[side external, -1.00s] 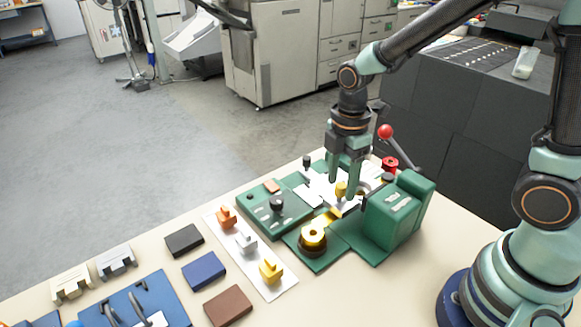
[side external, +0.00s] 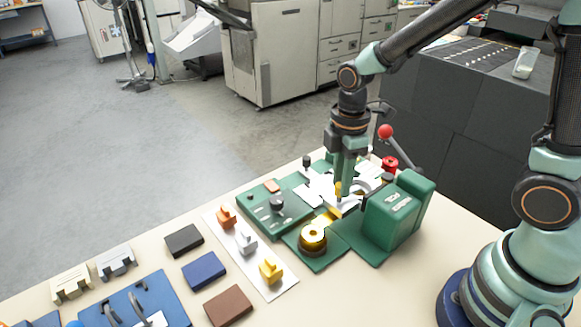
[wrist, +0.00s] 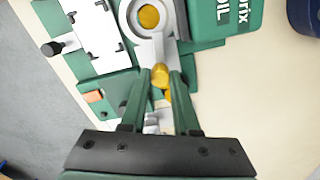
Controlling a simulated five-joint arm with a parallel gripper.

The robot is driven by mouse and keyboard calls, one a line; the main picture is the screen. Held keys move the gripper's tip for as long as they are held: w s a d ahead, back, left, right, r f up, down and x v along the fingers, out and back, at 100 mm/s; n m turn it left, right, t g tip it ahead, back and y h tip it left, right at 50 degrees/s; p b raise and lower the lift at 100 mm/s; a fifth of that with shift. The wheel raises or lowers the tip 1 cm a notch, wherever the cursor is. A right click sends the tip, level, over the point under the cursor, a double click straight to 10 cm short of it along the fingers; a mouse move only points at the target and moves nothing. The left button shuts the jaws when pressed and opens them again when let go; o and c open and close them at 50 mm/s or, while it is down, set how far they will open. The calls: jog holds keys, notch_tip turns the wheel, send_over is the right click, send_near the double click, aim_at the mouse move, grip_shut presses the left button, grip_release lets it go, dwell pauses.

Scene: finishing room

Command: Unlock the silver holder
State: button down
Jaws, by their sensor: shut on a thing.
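The silver holder (wrist: 146,48) sits on the green machine, with a round silver end around a yellow disc in the wrist view. It also shows in the side view (side external: 345,208), partly hidden by my gripper. A small yellow knob (wrist: 160,77) stands at the near end of the holder. My gripper (side external: 342,184) points down over the machine, its green fingers shut on the yellow knob. The fingertips also show around the knob in the wrist view (wrist: 160,80). The knob's lower part is partly hidden by the fingers.
A green machine block (side external: 393,215) stands just right of my gripper, with a red-balled lever (side external: 386,131) behind it. A gold roll (side external: 313,237) stands in front. A white strip (side external: 283,287) holds orange, silver and yellow pieces. Bare table lies at the front right.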

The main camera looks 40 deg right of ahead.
jog(key=m, duration=1.1)
jog(key=shift+m, duration=2.3)
jog(key=c, duration=0.6)
grip_release()
jog(key=shift+c, duration=0.2)
